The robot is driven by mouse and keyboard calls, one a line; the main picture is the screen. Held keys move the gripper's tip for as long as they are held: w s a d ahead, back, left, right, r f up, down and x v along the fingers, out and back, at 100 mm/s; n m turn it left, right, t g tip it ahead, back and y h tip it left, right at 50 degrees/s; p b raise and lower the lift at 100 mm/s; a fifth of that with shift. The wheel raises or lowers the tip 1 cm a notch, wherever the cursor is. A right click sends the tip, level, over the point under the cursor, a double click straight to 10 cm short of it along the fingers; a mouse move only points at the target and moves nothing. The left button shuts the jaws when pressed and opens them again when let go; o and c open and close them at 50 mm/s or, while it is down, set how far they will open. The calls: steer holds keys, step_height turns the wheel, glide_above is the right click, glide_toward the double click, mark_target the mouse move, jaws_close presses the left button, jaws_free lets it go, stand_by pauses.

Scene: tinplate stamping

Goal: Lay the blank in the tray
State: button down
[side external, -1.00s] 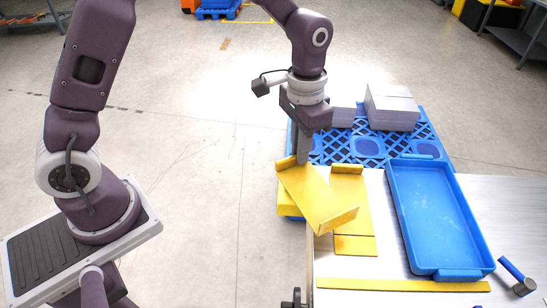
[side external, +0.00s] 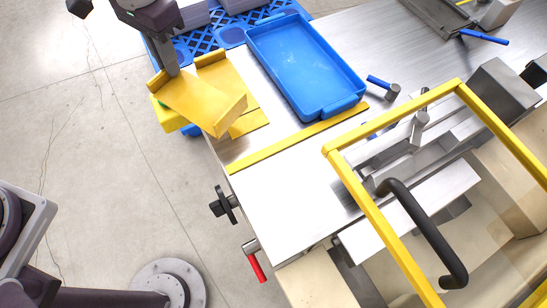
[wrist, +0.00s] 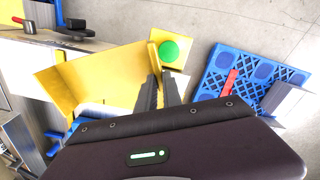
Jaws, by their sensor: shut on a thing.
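My gripper (side external: 172,70) is shut on one upturned end of a yellow sheet piece with raised ends (side external: 197,98), seemingly the blank. The piece is tilted, at the table's left edge. In the wrist view my fingers (wrist: 160,84) close on its raised edge, and its broad face (wrist: 105,78) spreads to the left. The blue tray (side external: 262,43) lies on the metal table to the right of the piece, apart from it, and looks empty. Only a bit of blue shows beneath the piece in the wrist view.
Another yellow plate (side external: 229,82) lies behind the held piece. A yellow box with a green button (wrist: 172,51) is by my fingers. A blue pallet (side external: 200,42) bears grey stacks. A hammer (side external: 383,86) lies right of the tray. A yellow guard frame (side external: 372,115) stands at right.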

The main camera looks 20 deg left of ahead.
mark_target(220, 99)
steer(key=s+d+m, duration=0.1)
steer(key=d, duration=0.2)
steer(key=s+d+r, duration=0.1)
steer(key=d, duration=0.3)
steer(key=s+d+r+m, duration=0.1)
steer(key=d, duration=0.3)
steer(key=shift+s+d+m, duration=0.1)
steer(key=shift+d+m, duration=0.05)
steer(key=shift+m, duration=0.15)
steer(key=s+d+r+m, duration=0.2)
steer(key=s+d+m, duration=0.1)
steer(key=s+d, duration=0.55)
steer(key=f, duration=0.3)
steer(key=d+f, duration=0.1)
steer(key=f, duration=0.2)
steer(key=w+d+f, duration=0.1)
steer(key=f, duration=0.2)
steer(key=shift+f, duration=0.2)
steer(key=shift+f, duration=0.1)
steer(key=c, duration=1.5)
jaws_free()
